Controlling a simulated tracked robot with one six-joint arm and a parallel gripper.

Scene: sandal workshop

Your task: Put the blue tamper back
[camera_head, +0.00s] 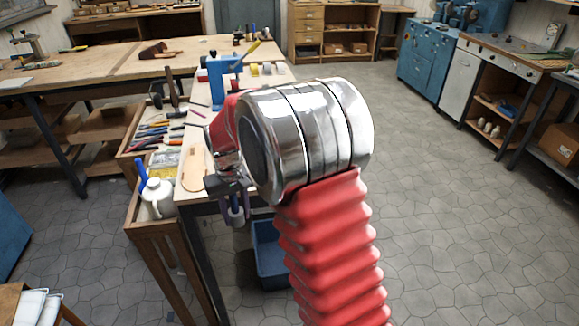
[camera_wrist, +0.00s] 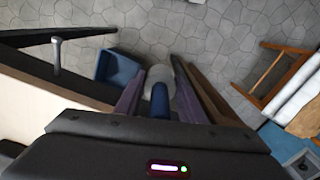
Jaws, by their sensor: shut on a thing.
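The blue tamper has a blue handle and a pale grey, rounded head. In the wrist view it (camera_wrist: 160,101) sits between the two dark fingers of my gripper (camera_wrist: 161,88), which are shut on its handle, with the head pointing away. In the head view my gripper (camera_head: 236,201) points down beside the near end of the long workbench (camera_head: 196,205). The tamper's grey head (camera_head: 240,218) shows below the fingers, and most of its handle is hidden by them. Floor shows beyond the tamper in the wrist view. I cannot make out an empty place for it.
A blue bin (camera_head: 268,262) stands on the floor below the gripper. A blue vise-like tool (camera_head: 220,80) stands farther along the bench. Floor at the right is clear.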

